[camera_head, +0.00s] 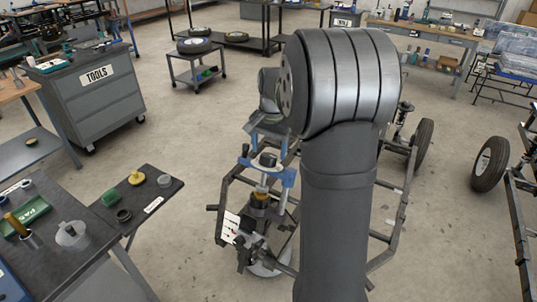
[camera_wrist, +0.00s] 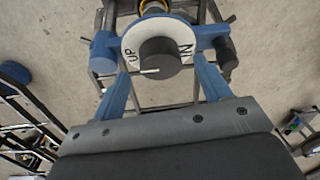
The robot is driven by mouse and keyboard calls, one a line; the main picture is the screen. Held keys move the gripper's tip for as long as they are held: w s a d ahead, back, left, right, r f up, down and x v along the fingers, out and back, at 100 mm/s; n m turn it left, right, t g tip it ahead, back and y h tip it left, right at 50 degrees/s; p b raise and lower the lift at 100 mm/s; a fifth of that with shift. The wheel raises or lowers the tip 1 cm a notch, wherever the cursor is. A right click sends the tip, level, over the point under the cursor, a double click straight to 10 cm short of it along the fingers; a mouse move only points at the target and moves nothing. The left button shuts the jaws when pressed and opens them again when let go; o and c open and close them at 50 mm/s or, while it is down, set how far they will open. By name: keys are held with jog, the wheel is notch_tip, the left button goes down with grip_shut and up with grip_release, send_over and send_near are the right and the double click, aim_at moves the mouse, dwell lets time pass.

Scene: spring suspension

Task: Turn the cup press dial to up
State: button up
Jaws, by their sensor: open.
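The cup press dial is a dark round knob (camera_wrist: 157,58) on a white disc (camera_wrist: 130,42). The disc carries "UP" at its left and "IN" at its right. A short white mark shows at the knob's lower edge; I cannot tell which label it indicates. The blue press frame (camera_wrist: 221,33) surrounds it. In the head view, the dark knob (camera_head: 267,160) sits atop the blue press (camera_head: 286,179). My gripper (camera_wrist: 162,70) is open, with blue fingers reaching towards the dial, one to each side of the knob. Contact is not visible. My arm partly hides the gripper in the head view.
The press stands over a dark metal frame (camera_head: 395,215) on the concrete floor. A dark table (camera_head: 155,205) with small parts is at the left, and a grey tool cabinet (camera_head: 100,95) lies behind it. A wheel (camera_head: 491,163) stands at the right.

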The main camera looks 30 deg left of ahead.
aim_at(273, 157)
jog(key=shift+a+f, duration=0.1)
jog(key=shift+f, duration=1.3)
jog(key=c, duration=1)
jog(key=shift+n, duration=0.3)
jog(key=o, duration=1)
notch_tip(273, 157, up, 17)
jog(key=d, duration=0.1)
jog(key=shift+d+r, duration=0.2)
jog(key=shift+d, duration=0.05)
